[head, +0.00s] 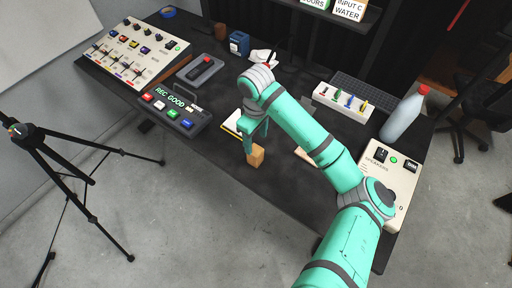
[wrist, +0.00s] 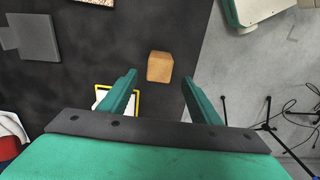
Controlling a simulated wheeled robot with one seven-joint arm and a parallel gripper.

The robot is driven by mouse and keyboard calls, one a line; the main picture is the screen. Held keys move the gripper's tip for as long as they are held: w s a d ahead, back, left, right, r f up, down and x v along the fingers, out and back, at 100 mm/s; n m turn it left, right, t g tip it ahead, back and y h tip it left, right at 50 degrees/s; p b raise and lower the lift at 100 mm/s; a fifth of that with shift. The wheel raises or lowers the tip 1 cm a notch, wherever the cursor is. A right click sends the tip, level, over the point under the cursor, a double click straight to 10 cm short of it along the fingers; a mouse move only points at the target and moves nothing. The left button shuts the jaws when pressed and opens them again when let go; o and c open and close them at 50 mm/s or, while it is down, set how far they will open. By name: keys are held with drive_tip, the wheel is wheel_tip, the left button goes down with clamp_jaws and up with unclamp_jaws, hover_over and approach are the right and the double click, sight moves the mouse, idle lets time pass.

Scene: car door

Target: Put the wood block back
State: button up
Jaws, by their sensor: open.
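The wood block (head: 256,156) is a small orange-brown block standing on the dark table (head: 215,150) near its front edge. In the wrist view the wood block (wrist: 160,66) lies just beyond and between my two fingertips, close to the table edge. My gripper (head: 249,142) is above and beside the block, pointing down. In the wrist view my gripper (wrist: 158,82) has its green fingers spread apart with nothing between them. I cannot tell the exact gap from fingertips to block.
A yellow-edged pad (head: 232,124) lies left of the gripper. A REC/GOOD button box (head: 174,108) and a switch panel (head: 135,50) are farther left. A speakers panel (head: 402,172), a bottle (head: 403,117) and a slider box (head: 342,102) stand right. A tripod (head: 55,165) is on the floor.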

drive_tip(key=s+a+r+m+t+y, duration=0.15)
drive_tip(key=a+m+t+y, duration=0.65)
drive_tip(key=a, duration=2)
drive_tip(key=s+d+f+m+t+h, duration=0.3)
drive_tip(key=s+d+f, duration=0.1)
drive_tip(key=s+d, duration=0.45)
drive_tip(key=s+d+f+m+t+h, duration=0.25)
drive_tip(key=s+d+f+t, duration=0.2)
drive_tip(key=s+d, duration=0.4)
drive_tip(key=s+d+r+n+h, duration=0.1)
drive_tip(key=s+d+r, duration=0.1)
drive_tip(key=s+d, duration=0.3)
drive_tip(key=s+d+r+n+h, duration=0.1)
drive_tip(key=s+d+r, duration=0.2)
drive_tip(key=s, duration=1.1)
drive_tip(key=d, duration=0.3)
drive_tip(key=shift+n, duration=0.35)
